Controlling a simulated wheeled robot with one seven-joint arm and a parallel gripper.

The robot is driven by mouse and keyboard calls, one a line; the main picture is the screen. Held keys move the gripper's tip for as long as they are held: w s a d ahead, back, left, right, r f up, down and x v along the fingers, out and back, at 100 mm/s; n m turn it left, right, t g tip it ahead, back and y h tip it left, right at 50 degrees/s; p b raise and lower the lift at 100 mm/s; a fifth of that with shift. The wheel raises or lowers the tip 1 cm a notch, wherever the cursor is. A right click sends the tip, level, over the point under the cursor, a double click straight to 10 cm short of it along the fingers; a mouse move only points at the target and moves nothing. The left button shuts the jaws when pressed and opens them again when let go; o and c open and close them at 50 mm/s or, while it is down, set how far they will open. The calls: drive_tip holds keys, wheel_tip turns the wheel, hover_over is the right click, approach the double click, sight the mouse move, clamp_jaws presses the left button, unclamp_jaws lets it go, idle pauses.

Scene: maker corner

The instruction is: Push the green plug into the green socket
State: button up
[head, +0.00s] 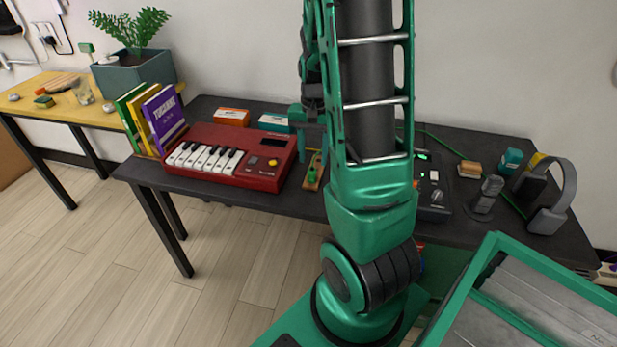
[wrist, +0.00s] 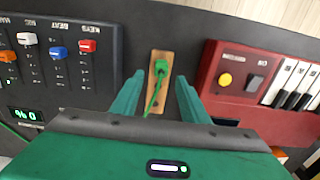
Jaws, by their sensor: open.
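The green plug (wrist: 160,66) sits on a small wooden strip (wrist: 153,54) on the dark table, with a green cable trailing from it toward my gripper. In the head view the plug (head: 312,174) stands on the strip just right of the red keyboard. My gripper (wrist: 160,80) is open and empty in the wrist view, its two teal fingers on either side of the strip and cable. In the head view my gripper (head: 310,152) is partly hidden behind my arm, above and behind the plug. I cannot make out the green socket in either view.
The red keyboard (head: 262,172) lies close to the left of the strip. A dark slider panel (wrist: 70,60) lies on the strip's other side. A microphone (head: 487,195), headphones (head: 548,213) and a green cable (head: 440,144) are on the table's right part.

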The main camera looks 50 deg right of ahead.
sight(312, 170)
drive_tip(key=shift+f, duration=0.55)
drive_tip(key=shift+a+f, duration=0.15)
drive_tip(key=shift+f, duration=2.45)
drive_tip(key=shift+c, duration=0.6)
clamp_jaws()
